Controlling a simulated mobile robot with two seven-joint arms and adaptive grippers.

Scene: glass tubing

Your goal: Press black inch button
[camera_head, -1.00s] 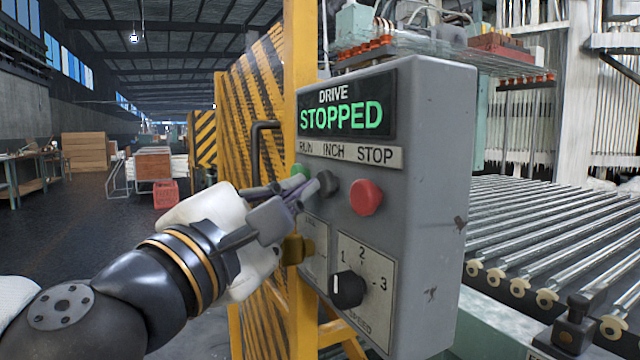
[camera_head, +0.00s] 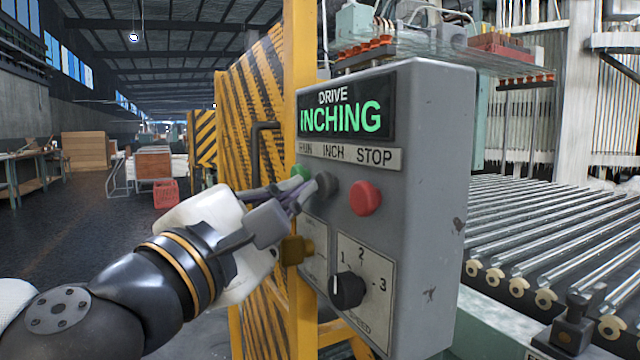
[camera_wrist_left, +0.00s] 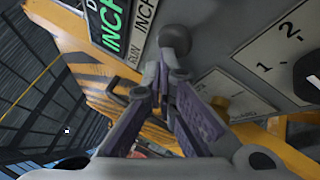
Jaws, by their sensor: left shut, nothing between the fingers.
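The black inch button (camera_head: 328,184) is round and sits under the word INCH on the grey control box, between the green run button (camera_head: 300,170) and the red stop button (camera_head: 366,198). My left gripper (camera_head: 311,187) is shut and empty, with its fingertips at the black button's left side, seemingly touching it. In the left wrist view the fingertips (camera_wrist_left: 168,68) meet just below the dark button (camera_wrist_left: 176,38). My right gripper is not in view.
A black speed knob (camera_head: 347,290) with marks 1 to 3 sits lower on the box, its white line near 1. A yellow key-like part (camera_head: 296,250) sticks out below the gripper. A yellow post and striped guard stand behind; metal rollers (camera_head: 560,240) lie right.

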